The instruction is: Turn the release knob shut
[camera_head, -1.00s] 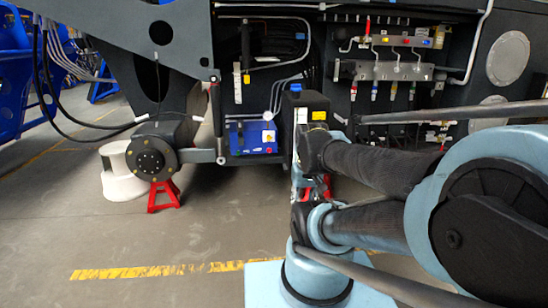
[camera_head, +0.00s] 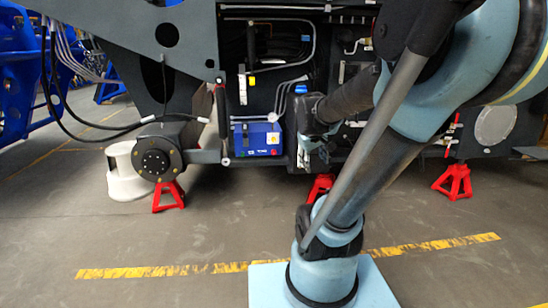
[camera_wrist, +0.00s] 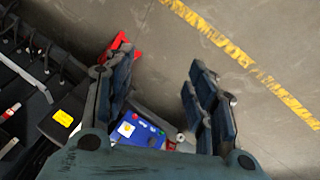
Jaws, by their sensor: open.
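I cannot tell for certain which part is the release knob. A blue control box (camera_head: 255,139) sits low in the chassis with a small red knob (camera_head: 274,152) on its face. In the wrist view the blue box (camera_wrist: 138,131) shows below and between my fingers, with a small red and silver part (camera_wrist: 172,142) beside it, partly hidden by the gripper body. My gripper (camera_wrist: 160,72) is open and empty, its fingers apart over bare floor. In the head view my gripper (camera_head: 314,155) hangs right of the blue box, mostly dark and hard to make out.
The dark chassis (camera_head: 190,70) stands on red jack stands (camera_head: 168,196), one more (camera_head: 453,181) at right. A white step stool (camera_head: 124,172) is at left. Red-handled valves (camera_head: 452,128) lie partly behind my arm. The grey floor (camera_head: 150,235) in front is clear, with a yellow line.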

